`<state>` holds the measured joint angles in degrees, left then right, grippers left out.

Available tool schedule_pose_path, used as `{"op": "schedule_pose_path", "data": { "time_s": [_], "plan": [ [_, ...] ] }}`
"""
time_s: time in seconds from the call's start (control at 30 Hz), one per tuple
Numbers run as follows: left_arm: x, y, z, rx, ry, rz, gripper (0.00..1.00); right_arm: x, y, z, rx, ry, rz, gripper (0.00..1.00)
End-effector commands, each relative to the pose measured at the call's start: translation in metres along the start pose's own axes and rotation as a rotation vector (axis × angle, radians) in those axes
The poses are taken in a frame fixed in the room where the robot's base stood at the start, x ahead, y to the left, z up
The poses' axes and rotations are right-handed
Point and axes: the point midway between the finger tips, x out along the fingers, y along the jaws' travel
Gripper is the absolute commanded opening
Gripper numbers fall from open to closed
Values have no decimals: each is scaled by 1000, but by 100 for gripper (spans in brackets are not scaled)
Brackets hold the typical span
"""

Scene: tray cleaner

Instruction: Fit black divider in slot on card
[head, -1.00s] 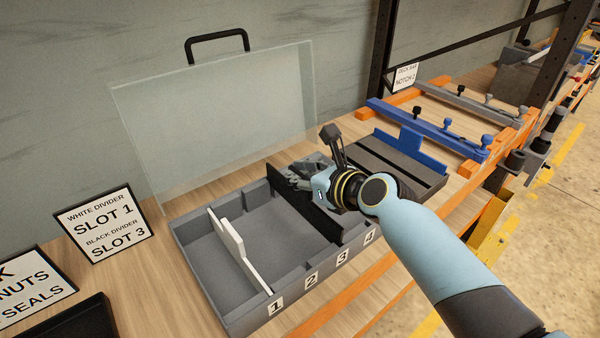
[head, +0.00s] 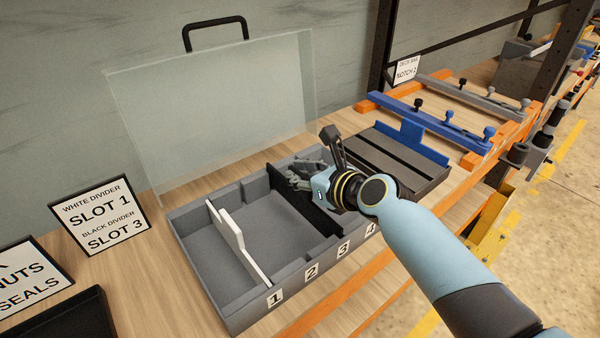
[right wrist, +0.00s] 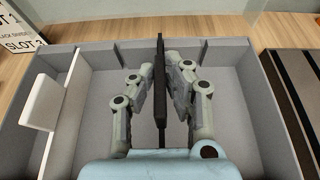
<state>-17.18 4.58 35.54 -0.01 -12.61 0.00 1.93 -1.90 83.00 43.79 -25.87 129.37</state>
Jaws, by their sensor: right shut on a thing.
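The black divider (head: 308,207) stands upright across the grey tray (head: 215,305), its front end by the label 3 on the front wall. My right gripper (head: 302,178) is shut on its upper edge. In the right wrist view, the black divider (right wrist: 160,95) shows edge-on between the fingers of the right gripper (right wrist: 160,75). The white divider (head: 228,240) stands in the tray near label 1. The card (head: 100,214) reads white divider slot 1, black divider slot 3. Whether the black divider touches the tray floor is hidden. My left gripper is not in view.
A clear panel with a black handle (head: 215,20) stands behind the tray. A dark grooved tray (head: 385,165) with a blue piece (head: 412,130) lies to the right. A black tray (head: 60,322) and another card (head: 30,282) are at the lower left.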

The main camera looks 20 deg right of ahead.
Motion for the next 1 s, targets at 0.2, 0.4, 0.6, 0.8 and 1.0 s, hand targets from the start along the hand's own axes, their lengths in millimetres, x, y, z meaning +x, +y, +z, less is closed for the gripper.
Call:
{"op": "schedule_pose_path", "data": {
  "time_s": [0.2, 0.4, 0.6, 0.8, 1.0],
  "plan": [
    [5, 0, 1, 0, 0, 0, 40, 2, 0, -5, 0, -1, 0, 0],
    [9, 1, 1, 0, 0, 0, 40, 4, 0, -10, 0, -1, 0, 0],
    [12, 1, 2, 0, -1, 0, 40, 6, 0, -14, 0, -1, -1, 0],
    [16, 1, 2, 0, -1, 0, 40, 8, 0, -19, 0, -1, -1, 0],
    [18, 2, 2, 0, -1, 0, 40, 9, 0, -22, 0, -1, -1, 17]
  ]
}}
